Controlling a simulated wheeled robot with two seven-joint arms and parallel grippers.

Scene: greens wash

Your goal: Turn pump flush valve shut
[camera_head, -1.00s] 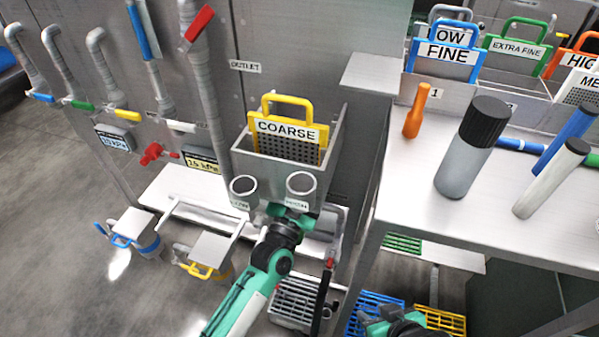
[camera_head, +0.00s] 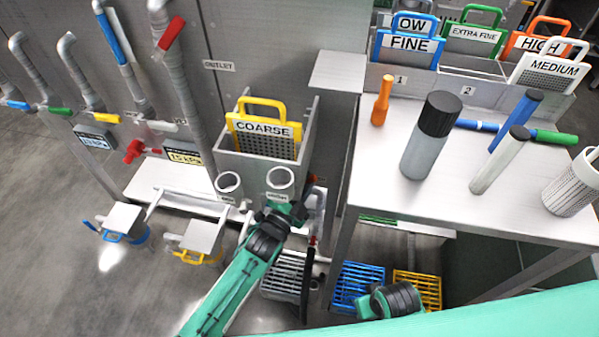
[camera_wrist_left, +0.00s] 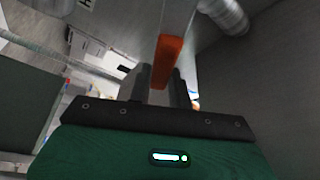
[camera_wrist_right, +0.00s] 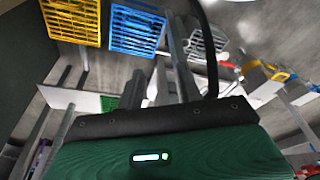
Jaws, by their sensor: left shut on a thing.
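My left gripper (camera_head: 302,203) is at the front of the steel box holding the yellow COARSE screen, just right of two round pipe mouths. In the left wrist view its fingers (camera_wrist_left: 160,88) are shut on a red-orange lever handle (camera_wrist_left: 168,62). I take this handle to be the flush valve's, but no label on it is readable. In the head view the arm hides most of the valve. My right gripper (camera_wrist_right: 160,88) is empty, with a gap between its fingers, low near the crates; its fingertips are hidden in the head view.
Blue (camera_head: 357,284) and yellow (camera_head: 418,288) crates sit below. Pipes with coloured levers line the left wall; open floor lies lower left.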

